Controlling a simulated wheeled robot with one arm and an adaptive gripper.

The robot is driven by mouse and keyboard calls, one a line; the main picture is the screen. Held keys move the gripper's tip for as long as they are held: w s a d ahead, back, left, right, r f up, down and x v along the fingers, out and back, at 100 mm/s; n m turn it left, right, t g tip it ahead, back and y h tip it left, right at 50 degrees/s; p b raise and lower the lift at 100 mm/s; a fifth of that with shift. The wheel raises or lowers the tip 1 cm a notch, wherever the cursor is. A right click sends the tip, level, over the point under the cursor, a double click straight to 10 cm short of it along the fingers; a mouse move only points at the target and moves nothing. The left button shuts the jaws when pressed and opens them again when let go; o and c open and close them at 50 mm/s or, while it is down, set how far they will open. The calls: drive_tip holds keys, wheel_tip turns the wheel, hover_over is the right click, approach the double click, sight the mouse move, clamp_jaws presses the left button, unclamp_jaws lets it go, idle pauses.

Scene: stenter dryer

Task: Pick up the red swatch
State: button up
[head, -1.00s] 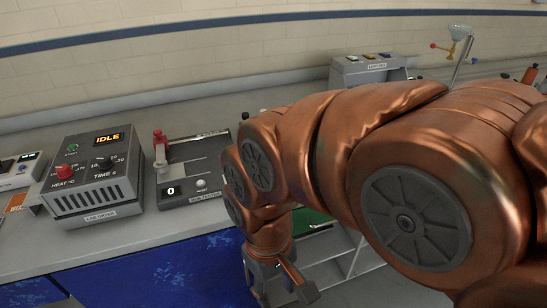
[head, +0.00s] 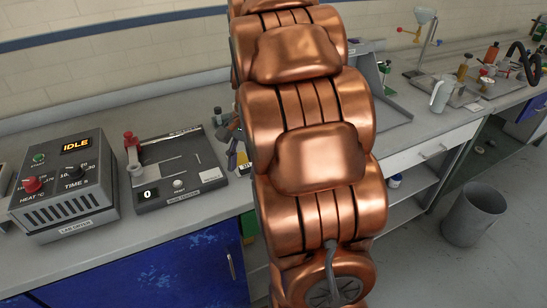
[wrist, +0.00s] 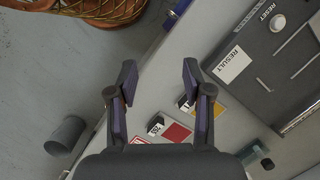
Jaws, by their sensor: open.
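The red swatch (wrist: 178,132) shows in the wrist view. It lies on the grey counter with a white numbered label at its left end, partly behind the right finger. My gripper (wrist: 158,75) is open and empty above the counter's edge, its fingers apart on either side. Another reddish patch (wrist: 138,140) shows by the left finger. In the head view my gripper (head: 235,140) is a dark shape beside my arm, which hides the red swatch.
The rub tester (head: 178,170) stands left of my gripper, with the lab dryer (head: 68,185) further left. The tester (wrist: 275,60) also fills the wrist view's upper right. A grey bin (head: 474,215) stands on the floor at right.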

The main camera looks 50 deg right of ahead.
drive_tip(key=w+d+f+m+t+y+p, duration=0.1)
drive_tip(key=w+d+f+m+t, duration=0.15)
drive_tip(key=d+m, duration=1.1)
drive_tip(key=shift+w+d+f+n+p, duration=0.3)
drive_tip(key=shift+d+f+n+p, duration=0.2)
drive_tip(key=shift+f+n, duration=0.65)
drive_tip(key=shift+w+d+f+n+p, duration=0.25)
drive_tip(key=shift+d+f+n+p, duration=0.4)
drive_tip(key=shift+f, duration=0.75)
drive_tip(key=shift+w+d+f+n+p, duration=0.3)
drive_tip(key=shift+d+f+n, duration=0.15)
drive_tip(key=shift+f+n, duration=0.75)
drive_tip(key=shift+c, duration=0.2)
clamp_jaws()
